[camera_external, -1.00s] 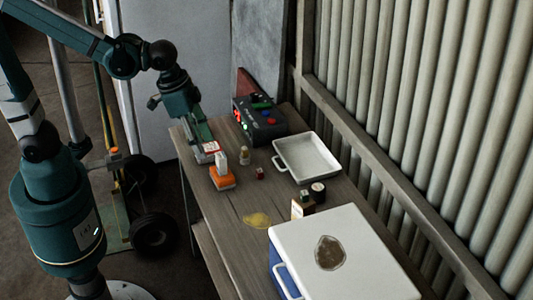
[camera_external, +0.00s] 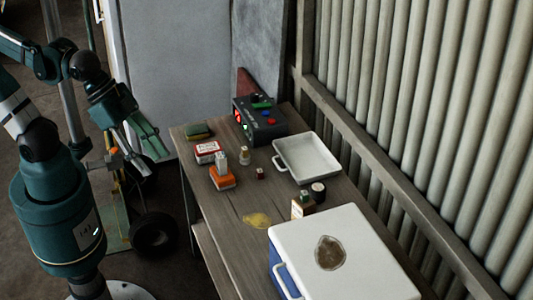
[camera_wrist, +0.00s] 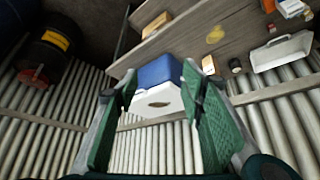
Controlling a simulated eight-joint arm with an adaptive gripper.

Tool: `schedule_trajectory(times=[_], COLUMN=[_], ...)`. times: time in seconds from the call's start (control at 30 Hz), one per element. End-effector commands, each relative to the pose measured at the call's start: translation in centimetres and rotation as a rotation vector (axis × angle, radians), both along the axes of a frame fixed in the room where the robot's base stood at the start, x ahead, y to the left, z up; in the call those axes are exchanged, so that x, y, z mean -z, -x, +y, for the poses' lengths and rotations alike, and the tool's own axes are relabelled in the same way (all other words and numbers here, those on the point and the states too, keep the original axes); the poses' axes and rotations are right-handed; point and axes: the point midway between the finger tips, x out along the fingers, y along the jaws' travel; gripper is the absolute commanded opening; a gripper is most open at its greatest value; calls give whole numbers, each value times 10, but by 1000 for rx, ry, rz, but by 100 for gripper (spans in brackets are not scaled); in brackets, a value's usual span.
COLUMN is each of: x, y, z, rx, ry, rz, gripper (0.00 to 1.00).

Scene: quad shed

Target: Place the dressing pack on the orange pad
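A small white box with red markings (camera_external: 207,152), which looks like the dressing pack, lies on the wooden table near its left edge. The orange pad (camera_external: 223,179) is just in front of it, with a small whitish upright item (camera_external: 221,161) on it. I cannot tell whether the box touches the pad. My gripper (camera_external: 153,162) is off the table's left side, apart from both. In the wrist view my gripper (camera_wrist: 160,75) has its green fingers wide apart with nothing between them.
A green-and-yellow block (camera_external: 198,131) lies at the table's back left. A dark device with coloured buttons (camera_external: 259,121), a white tray (camera_external: 307,157), small bottles and a white-lidded blue cooler (camera_external: 345,255) occupy the table. A yellow stain (camera_external: 257,220) marks its front.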

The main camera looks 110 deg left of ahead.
Motion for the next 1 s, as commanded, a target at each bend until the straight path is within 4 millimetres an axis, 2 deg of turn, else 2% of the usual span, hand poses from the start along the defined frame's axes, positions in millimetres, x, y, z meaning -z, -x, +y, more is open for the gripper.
schedule_trajectory(times=[0.1, 0.3, 0.73, 1.0], x=[-2, -5, -5, 9], y=[9, 16, 16, 16], z=[-16, -28, -30, -30], rx=[36, 68, 73, 72], ry=[-2, -3, -3, -2], rz=[-27, -53, -58, -57], gripper=[40, 40, 40, 40])
